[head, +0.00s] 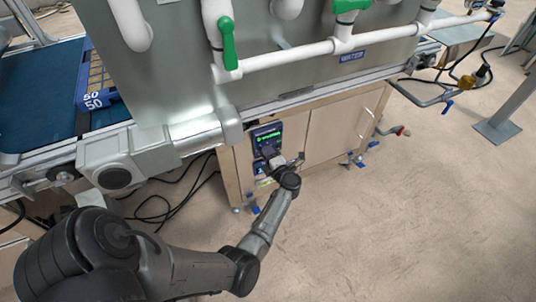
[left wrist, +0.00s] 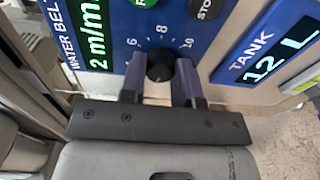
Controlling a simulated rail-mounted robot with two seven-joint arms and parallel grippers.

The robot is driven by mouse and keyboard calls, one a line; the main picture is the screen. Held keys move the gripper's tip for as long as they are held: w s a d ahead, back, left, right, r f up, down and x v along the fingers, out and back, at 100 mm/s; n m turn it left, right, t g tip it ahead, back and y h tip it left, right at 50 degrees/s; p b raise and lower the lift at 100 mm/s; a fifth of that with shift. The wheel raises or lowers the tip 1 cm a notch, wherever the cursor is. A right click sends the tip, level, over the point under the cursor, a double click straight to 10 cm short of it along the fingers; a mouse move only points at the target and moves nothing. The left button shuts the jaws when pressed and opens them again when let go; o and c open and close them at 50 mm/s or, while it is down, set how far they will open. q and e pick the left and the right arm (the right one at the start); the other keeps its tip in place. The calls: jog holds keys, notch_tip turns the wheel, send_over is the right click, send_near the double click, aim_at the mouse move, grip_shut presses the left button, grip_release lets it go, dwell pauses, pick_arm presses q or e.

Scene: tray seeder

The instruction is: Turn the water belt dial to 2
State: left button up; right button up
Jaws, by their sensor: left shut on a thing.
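The water belt dial (left wrist: 160,68) is a small black knob on a blue panel (left wrist: 120,45), with 6, 8 and 10 visible around it. Which way its pointer faces is too dark to tell. The green display (left wrist: 97,36) above left of it begins with "2 m/m", its end cut off. My left gripper (left wrist: 161,80) is shut on the dial, one purplish finger on each side. In the head view the left gripper (head: 274,160) is at the lower part of the control panel (head: 267,136) and hides the dial. My right gripper is not in view.
A green button (left wrist: 144,2), a STOP button (left wrist: 206,8) and a tank display reading 12 L (left wrist: 284,46) are close to the dial. A wooden cabinet (head: 325,125) holds the panel. The conveyor (head: 55,75) is at left. Cables lie on the floor; open floor is at right.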

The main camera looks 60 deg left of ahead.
pick_arm(q)
jog(key=o, duration=0.9)
jog(key=shift+d, duration=0.1)
jog(key=shift+s+d+r+p, duration=0.1)
jog(key=shift+d+p, duration=0.7)
jog(key=shift+d, duration=1.05)
jog(key=shift+s+d+r+p, duration=0.1)
jog(key=shift+d+p, duration=0.65)
jog(key=shift+d, duration=1.1)
jog(key=shift+w, duration=0.1)
